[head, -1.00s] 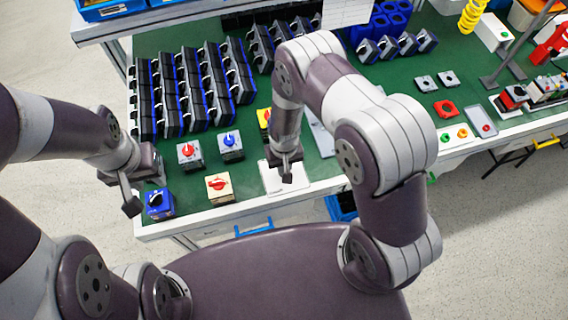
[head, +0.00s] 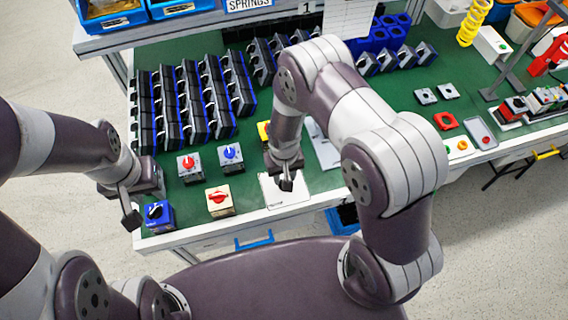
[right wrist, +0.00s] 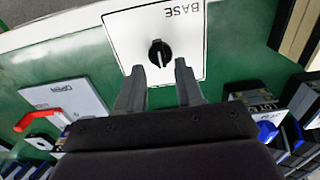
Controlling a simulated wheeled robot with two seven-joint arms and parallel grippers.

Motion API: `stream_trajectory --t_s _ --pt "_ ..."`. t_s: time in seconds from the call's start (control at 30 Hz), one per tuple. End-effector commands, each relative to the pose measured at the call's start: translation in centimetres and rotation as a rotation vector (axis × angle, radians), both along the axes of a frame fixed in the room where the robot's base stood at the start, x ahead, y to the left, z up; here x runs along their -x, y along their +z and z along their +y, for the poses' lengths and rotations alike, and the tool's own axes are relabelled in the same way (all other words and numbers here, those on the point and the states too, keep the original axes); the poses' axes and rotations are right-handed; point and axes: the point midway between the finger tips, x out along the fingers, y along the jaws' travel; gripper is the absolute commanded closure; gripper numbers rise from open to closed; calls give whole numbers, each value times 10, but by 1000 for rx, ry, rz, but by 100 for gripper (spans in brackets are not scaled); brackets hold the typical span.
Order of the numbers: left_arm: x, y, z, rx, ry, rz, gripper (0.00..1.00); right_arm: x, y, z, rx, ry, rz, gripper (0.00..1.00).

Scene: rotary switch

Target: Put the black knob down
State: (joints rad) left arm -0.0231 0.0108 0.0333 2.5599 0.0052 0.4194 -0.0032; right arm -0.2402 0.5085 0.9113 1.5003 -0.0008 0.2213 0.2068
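The black knob (right wrist: 160,53) stands on the white plate marked BASE (right wrist: 125,35) in the right wrist view. The plate also shows in the head view (head: 290,199), where I cannot make out the knob near my gripper. My right gripper (right wrist: 159,80) is open, with its two fingers apart and the knob showing just beyond and between the tips. It hangs over the plate in the head view (head: 286,184). My left gripper (head: 130,208) is at the left bench edge beside a blue block with a black dial (head: 156,214); its opening is unclear.
Switches with a red dial (head: 187,165), a blue dial (head: 231,155) and a cream body (head: 219,202) stand left of the plate. Rows of dark blocks (head: 190,100) fill the back left. A grey panel (head: 322,145) lies behind the plate. Some green bench top is bare.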

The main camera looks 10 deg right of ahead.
Motion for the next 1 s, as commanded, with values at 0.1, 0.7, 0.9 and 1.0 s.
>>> stream_trajectory --t_s 0.1,0.7,0.9,1.0 --pt "0 -6 0 0 0 0 62 -2 32 0 -1 0 -7 64" --pt "0 -10 0 0 0 0 62 55 203 -60 -9 -15 -95 64" --pt "0 -10 0 0 0 0 62 88 221 -74 -6 -13 -120 64" --pt "0 -10 0 0 0 0 62 88 221 -74 -6 -12 -119 64"
